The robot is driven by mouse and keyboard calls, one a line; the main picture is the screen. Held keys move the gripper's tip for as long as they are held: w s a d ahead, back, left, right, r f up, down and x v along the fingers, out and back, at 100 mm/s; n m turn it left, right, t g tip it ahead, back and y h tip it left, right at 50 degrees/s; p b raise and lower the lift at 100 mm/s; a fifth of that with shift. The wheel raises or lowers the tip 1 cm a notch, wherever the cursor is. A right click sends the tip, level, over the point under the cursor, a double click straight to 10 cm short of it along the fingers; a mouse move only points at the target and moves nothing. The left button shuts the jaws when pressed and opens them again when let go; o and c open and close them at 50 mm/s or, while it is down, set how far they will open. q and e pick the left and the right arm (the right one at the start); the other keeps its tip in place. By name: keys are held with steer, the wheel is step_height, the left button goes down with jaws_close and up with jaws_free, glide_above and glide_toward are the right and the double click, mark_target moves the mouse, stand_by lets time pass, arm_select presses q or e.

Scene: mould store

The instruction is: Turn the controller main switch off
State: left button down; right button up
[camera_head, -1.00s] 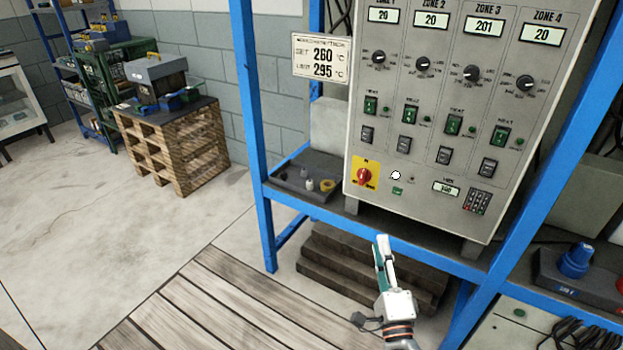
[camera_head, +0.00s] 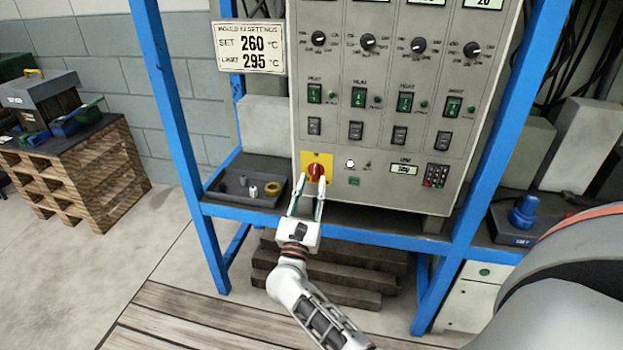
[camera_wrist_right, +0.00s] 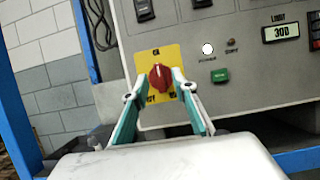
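The main switch is a red rotary knob (camera_head: 316,172) on a yellow plate (camera_head: 308,158) at the lower left of the grey controller panel (camera_head: 350,190). In the right wrist view the knob (camera_wrist_right: 160,79) has its grip roughly upright, towards the label at the plate's top that seems to read ON; the lower labels are partly hidden by the fingers. My right gripper (camera_head: 307,182) is open, its fingertips on either side of the knob. The right wrist view shows the gripper (camera_wrist_right: 161,78) with a gap at the knob's left; contact on the right is unclear. My left gripper is not in view.
A round white lamp (camera_wrist_right: 208,49) and a green button (camera_wrist_right: 220,76) sit right of the switch. Blue frame posts (camera_head: 172,110) flank the panel. A dark tray (camera_head: 245,190) with small parts lies left of it. Dark stacked blocks (camera_head: 330,275) are below.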

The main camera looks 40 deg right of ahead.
mark_target(315, 173)
steer(key=shift+x, duration=1.2)
jaws_close()
